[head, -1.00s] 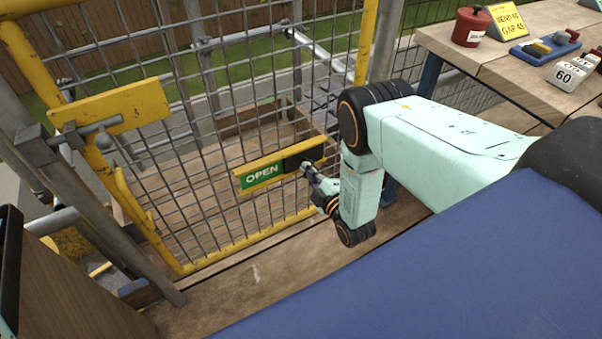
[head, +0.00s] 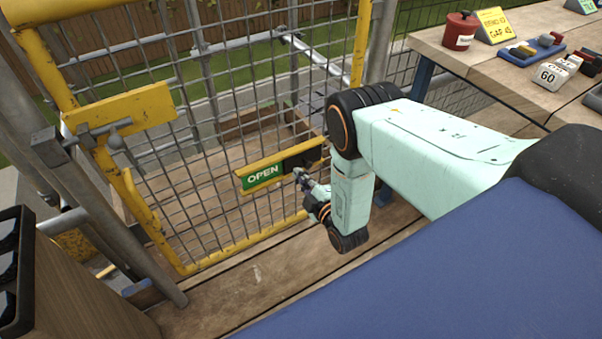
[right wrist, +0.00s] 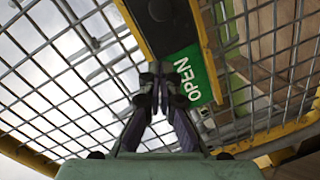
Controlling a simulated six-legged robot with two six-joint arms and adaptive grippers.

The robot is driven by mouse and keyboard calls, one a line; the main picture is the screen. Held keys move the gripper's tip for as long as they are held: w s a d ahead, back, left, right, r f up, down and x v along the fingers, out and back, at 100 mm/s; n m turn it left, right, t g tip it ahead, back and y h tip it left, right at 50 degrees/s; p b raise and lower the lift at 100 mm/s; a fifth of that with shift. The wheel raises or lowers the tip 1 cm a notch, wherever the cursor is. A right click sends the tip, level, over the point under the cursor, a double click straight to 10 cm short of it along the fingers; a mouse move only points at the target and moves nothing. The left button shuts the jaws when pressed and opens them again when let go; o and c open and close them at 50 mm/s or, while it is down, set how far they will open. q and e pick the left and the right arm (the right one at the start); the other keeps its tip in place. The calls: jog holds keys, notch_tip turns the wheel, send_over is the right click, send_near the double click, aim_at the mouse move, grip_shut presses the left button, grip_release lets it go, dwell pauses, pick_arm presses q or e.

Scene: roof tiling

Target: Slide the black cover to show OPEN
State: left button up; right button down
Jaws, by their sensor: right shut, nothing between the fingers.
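The sign holder (head: 243,173) is a yellow-railed frame on the mesh gate. Its green panel (head: 263,176) reads OPEN in white, and the word is uncovered; it also shows in the right wrist view (right wrist: 188,80). The black cover (head: 303,158) sits in the right part of the holder, beside the green panel; its dark face and a knob show in the right wrist view (right wrist: 160,12). My right gripper (head: 299,173) is shut and empty, just in front of the holder near the cover's lower left. In the right wrist view its fingertips (right wrist: 155,68) are together. My left gripper is not in view.
The yellow-framed mesh gate (head: 200,125) stands ahead, with a yellow latch plate (head: 122,107) at left. A wooden bench (head: 490,65) at right holds a red pot (head: 460,31), a blue tray (head: 530,50) and number blocks (head: 556,73). Plank floor lies below the gate.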

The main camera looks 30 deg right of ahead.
jog(key=s+r+p, duration=0.1)
jog(key=s+p, duration=0.1)
jog(key=s, duration=0.6)
jog(key=shift+s+r, duration=0.15)
